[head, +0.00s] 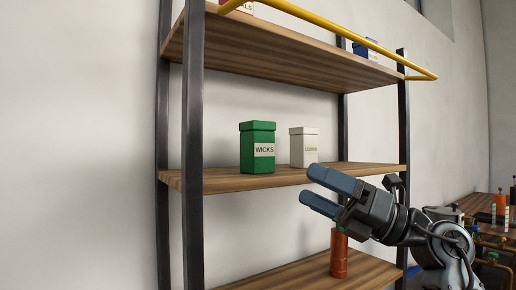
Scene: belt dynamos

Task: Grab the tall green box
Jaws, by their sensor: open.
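The tall green box (257,136) has a lid and a pale label reading "WICKS". It stands upright on the middle wooden shelf (215,181), near the shelf's front edge. My gripper (313,189) is to the right of the box and lower in the picture, near the level of the shelf edge. Its two blue-grey fingers are open and empty, pointing up and left. The gripper is apart from the box.
A white labelled box (304,147) stands right of the green one. An orange-red cylinder (339,257) stands on the lower shelf, partly behind my gripper. Dark posts (193,120) and a yellow rail (330,34) frame the shelves. A cluttered bench (490,228) is at right.

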